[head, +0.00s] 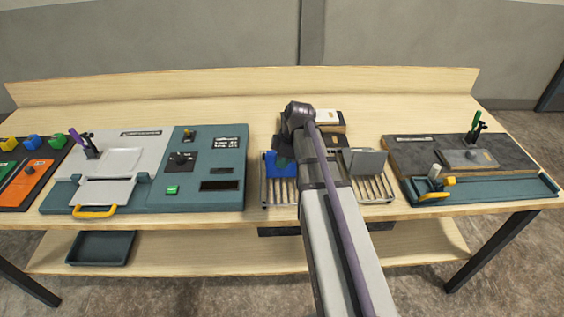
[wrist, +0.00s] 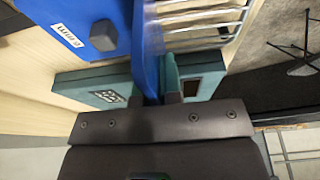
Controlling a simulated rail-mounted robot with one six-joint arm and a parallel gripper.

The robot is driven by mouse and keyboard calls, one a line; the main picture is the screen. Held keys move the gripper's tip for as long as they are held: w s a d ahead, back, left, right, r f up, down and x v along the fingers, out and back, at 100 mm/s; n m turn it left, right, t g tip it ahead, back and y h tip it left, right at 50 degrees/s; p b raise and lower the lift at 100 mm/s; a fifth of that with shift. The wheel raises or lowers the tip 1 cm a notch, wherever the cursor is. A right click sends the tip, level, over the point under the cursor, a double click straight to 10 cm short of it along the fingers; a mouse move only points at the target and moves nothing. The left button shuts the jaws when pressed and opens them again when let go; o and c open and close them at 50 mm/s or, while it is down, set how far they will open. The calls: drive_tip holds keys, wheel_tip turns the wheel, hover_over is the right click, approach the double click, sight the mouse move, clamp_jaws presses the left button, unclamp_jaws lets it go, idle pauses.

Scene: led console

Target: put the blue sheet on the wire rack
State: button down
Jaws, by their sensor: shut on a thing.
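The blue sheet (head: 283,169) stands roughly upright at the left end of the wire rack (head: 381,190) in the head view. In the wrist view the blue sheet (wrist: 118,25) has a white label and a dark square block on its face. My gripper (wrist: 163,75) is shut on the sheet's edge. The rack's pale wires (wrist: 205,28) run beside the sheet there. My arm hides the middle of the rack. I cannot tell whether the sheet's lower edge touches the wires.
A grey plate (head: 364,161) stands on the right part of the rack. A teal and grey console (head: 215,196) lies close on the left, and a dark board with a teal tray (head: 480,187) on the right. Small boxes (head: 328,118) sit behind my arm.

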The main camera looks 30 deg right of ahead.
drive_tip(key=c, duration=1.3)
unclamp_jaws()
drive_tip(key=p+v, duration=1.2)
drive_tip(key=shift+r, duration=0.3)
drive_tip(key=s+a+f+m+g+h, duration=0.1)
drive_tip(key=s+a+m, duration=0.4)
drive_tip(key=a+m, duration=0.3)
drive_tip(key=s+a+m+h, duration=0.2)
drive_tip(key=s+a+m, duration=0.35)
drive_tip(key=a, duration=0.45)
wheel_tip(320, 180, down, 8)
drive_tip(key=b, duration=0.7)
drive_tip(key=shift+a+r, duration=0.2)
